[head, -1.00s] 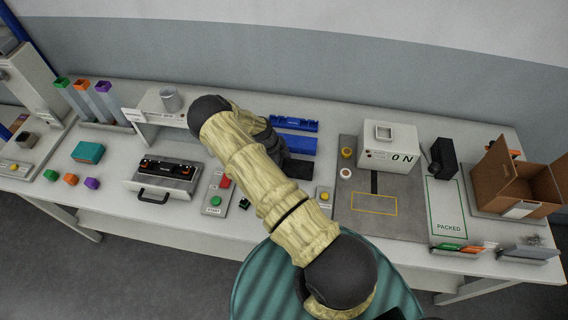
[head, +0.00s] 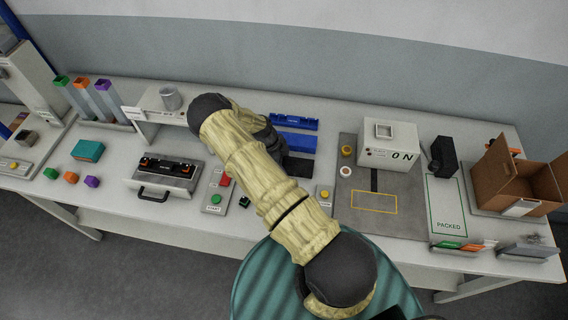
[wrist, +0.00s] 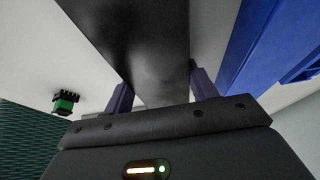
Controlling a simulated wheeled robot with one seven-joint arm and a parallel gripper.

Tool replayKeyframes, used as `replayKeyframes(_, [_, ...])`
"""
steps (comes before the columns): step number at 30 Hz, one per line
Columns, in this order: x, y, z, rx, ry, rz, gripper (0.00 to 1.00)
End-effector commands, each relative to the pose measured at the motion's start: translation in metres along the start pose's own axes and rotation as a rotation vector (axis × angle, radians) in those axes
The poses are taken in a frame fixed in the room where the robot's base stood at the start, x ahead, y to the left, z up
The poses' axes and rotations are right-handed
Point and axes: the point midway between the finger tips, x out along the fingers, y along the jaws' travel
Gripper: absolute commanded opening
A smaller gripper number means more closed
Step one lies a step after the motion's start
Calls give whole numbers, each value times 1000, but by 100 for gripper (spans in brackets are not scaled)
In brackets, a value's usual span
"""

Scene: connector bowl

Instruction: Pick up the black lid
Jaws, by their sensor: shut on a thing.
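The black lid (wrist: 135,45) fills the upper middle of the wrist view as a dark flat piece. My gripper (wrist: 161,88) is shut on it, with one purple finger at each side. In the head view a dark flat piece, which looks like the lid (head: 299,168), shows just right of my forearm, in front of the blue trays. I cannot tell whether the lid is clear of the table.
Blue trays (head: 296,142) lie just behind the lid; a blue edge (wrist: 270,45) is close on the right in the wrist view. A small green-and-black connector (head: 245,202) lies left of my arm.

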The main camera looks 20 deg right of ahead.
Motion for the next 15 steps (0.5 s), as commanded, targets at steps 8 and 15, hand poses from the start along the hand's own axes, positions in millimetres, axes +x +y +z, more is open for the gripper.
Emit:
replayKeyframes(8, [-13,-1,-4,0,-1,-2,34])
replayKeyframes(15, [-46,0,-18,1,-3,-2,34])
